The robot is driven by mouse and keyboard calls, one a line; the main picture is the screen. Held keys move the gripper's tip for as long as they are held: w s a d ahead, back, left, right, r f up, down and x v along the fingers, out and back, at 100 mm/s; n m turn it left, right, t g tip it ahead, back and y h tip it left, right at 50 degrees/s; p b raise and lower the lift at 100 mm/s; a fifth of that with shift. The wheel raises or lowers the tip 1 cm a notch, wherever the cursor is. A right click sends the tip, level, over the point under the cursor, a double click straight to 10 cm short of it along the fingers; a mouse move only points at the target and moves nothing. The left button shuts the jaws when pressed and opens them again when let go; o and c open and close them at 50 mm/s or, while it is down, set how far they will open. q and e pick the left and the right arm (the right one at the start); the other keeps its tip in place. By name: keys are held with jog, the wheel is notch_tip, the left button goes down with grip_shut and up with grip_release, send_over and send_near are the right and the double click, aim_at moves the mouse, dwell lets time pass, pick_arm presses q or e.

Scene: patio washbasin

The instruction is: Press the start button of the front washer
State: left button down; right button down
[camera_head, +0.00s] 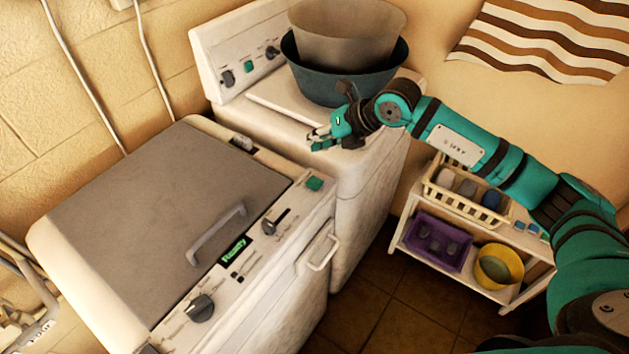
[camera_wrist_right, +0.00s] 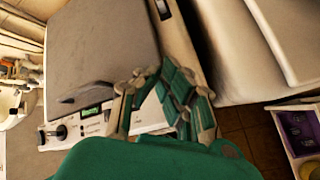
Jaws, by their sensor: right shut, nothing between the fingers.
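The front washer (camera_head: 150,215) is the nearer white machine with a grey lid. My right gripper (camera_head: 320,138) is shut and empty, above and behind the button, in front of the rear washer. In the right wrist view the gripper (camera_wrist_right: 155,74) covers the panel's right end, so the button is hidden; the display (camera_wrist_right: 91,112) shows left of it. My left gripper is out of view.
The rear washer (camera_head: 350,150) stands behind, with its own panel (camera_head: 247,65) and stacked basins (camera_head: 343,75) on top. A white shelf (camera_head: 525,243) holds a basket, a purple crate (camera_head: 438,242) and a yellow bucket (camera_head: 500,266). Tiled floor (camera_head: 390,315) is free between.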

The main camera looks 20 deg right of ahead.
jog(key=b, duration=0.5)
send_over(316, 180)
notch_tip(316, 180, down, 8)
jog(key=shift+f, duration=0.1)
jog(key=shift+w+f, duration=0.1)
jog(key=shift+f, duration=0.15)
dwell(1.0)
jog(key=shift+f+b, duration=0.4)
jog(key=shift+b, duration=0.1)
jog(key=shift+f+b, duration=0.5)
dwell(0.4)
jog(key=shift+r, duration=0.15)
dwell(0.6)
jog(key=shift+r+p, duration=0.5)
jog(key=shift+r, duration=0.3)
